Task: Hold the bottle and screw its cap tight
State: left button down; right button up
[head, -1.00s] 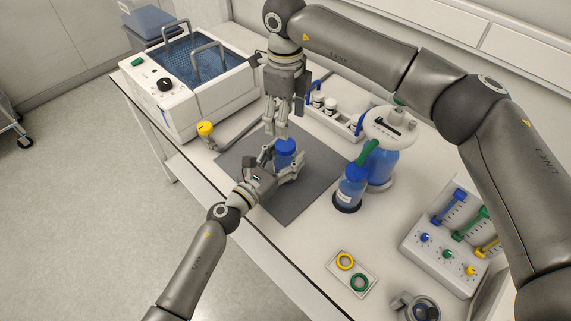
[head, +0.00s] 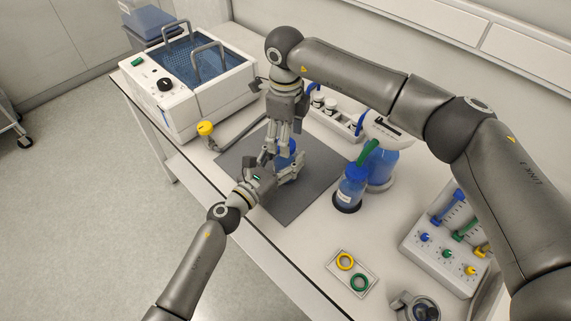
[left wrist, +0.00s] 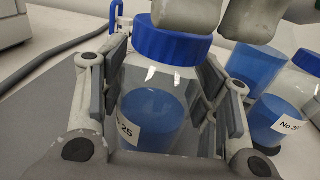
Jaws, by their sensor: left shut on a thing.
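The bottle (left wrist: 150,108) is clear, part filled with blue liquid, with a white label ending in 25. It stands upright between the fingers of my left gripper (left wrist: 160,100), which is shut on its sides. Its blue cap (left wrist: 172,42) sits on the neck; I cannot tell how tight it is. In the head view the bottle (head: 287,147) is mostly hidden by both grippers. My right gripper (head: 284,142) points down from above, right over the cap. In the left wrist view its two fingertips are apart at the cap's top, with no object visible between them.
A grey mat (head: 312,185) lies under the bottle. A water bath (head: 190,80) stands at the left, with a yellow knob (head: 205,129) nearby. Another blue-capped bottle (head: 350,187) stands at the right. A small tray (head: 339,278) holds yellow and green rings. The mat's right part is clear.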

jog(key=shift+f, duration=1)
jog(key=c, duration=1.1)
jog(key=o, duration=1.2)
jog(key=shift+r, duration=0.15)
notch_tip(320, 180, up, 12)
jog(key=shift+f, duration=0.1)
